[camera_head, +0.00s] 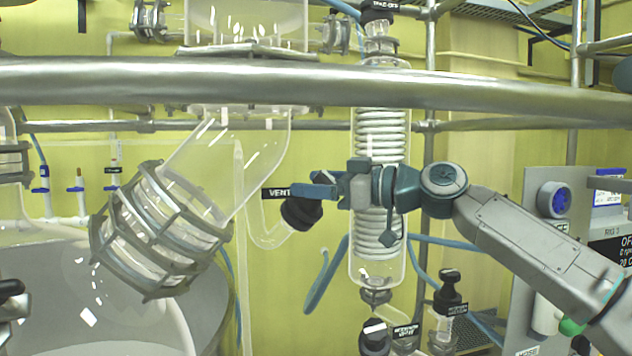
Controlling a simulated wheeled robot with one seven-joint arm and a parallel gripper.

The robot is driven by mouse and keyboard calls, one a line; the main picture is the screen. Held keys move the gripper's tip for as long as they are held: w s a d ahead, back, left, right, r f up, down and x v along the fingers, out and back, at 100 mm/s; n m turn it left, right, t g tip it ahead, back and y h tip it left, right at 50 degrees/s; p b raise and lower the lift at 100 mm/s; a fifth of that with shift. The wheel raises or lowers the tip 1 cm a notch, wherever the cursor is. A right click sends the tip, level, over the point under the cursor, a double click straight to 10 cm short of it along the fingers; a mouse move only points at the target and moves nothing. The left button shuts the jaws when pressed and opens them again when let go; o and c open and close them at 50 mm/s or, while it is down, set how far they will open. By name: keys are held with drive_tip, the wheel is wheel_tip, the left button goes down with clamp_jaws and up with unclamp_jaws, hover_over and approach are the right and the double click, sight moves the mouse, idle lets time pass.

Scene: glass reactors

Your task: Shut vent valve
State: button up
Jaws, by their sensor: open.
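The vent valve (301,213) is a black round knob on a thin bent glass tube, left of the coiled condenser in the head view. A black "VENT" label (277,193) sits just above and left of it. My gripper (316,184) comes in from the right, with its blue-grey fingers pointing left. It is open and looks empty. The fingers are at the knob's upper edge in the picture and partly cover the label's right end. I cannot tell whether they touch the knob or how far they are in depth.
A thick metal rail (250,82) crosses the foreground above my gripper. The glass condenser (380,255) with its white coil stands behind my wrist. A clamped, angled glass pipe (160,230) is at left. A control panel (545,265) stands at right.

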drive_tip(key=c, duration=1)
drive_tip(key=shift+f+m+t+b, duration=0.1)
drive_tip(key=shift+m+t+b, duration=0.3)
drive_tip(key=shift+m+t, duration=0.15)
